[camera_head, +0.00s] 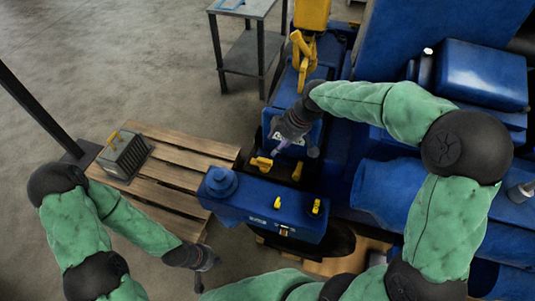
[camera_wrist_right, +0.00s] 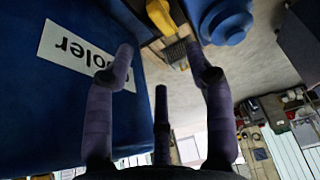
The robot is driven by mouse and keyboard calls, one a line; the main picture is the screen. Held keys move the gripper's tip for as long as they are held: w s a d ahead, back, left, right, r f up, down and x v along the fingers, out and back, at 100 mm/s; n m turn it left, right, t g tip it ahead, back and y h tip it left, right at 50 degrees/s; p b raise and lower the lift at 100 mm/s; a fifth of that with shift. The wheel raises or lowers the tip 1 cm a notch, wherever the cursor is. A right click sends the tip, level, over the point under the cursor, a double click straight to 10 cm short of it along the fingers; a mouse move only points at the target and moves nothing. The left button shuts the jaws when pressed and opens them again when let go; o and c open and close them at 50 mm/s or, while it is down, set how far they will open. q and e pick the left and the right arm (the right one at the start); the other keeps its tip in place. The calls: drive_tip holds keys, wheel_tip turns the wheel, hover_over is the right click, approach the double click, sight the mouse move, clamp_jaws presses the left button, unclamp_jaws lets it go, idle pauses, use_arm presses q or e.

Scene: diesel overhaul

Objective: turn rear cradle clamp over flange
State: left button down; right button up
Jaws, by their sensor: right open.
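Yellow clamps show in the head view: one (camera_head: 261,164) lies at the near left end of the blue cooler block (camera_head: 270,122), another (camera_head: 297,171) stands to its right. I cannot tell which is the rear cradle clamp. The flange is not clearly identifiable. My right gripper (camera_head: 293,149) is above the cooler block, just beyond the clamps.
A blue box (camera_head: 262,212) with a round cap and two small yellow handles stands nearer. A wooden pallet (camera_head: 180,157) with a grey crate (camera_head: 124,157) is at left. A yellow hoist hook (camera_head: 302,52) hangs beyond. Blue engine parts (camera_head: 482,75) crowd the right.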

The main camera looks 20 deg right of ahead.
sight(266, 159)
drive_tip(key=x, duration=1)
drive_tip(key=shift+w+a+f+b, duration=0.15)
drive_tip(key=shift+w+f+b, duration=0.05)
drive_tip(key=shift+f+b, duration=0.15)
clamp_jaws()
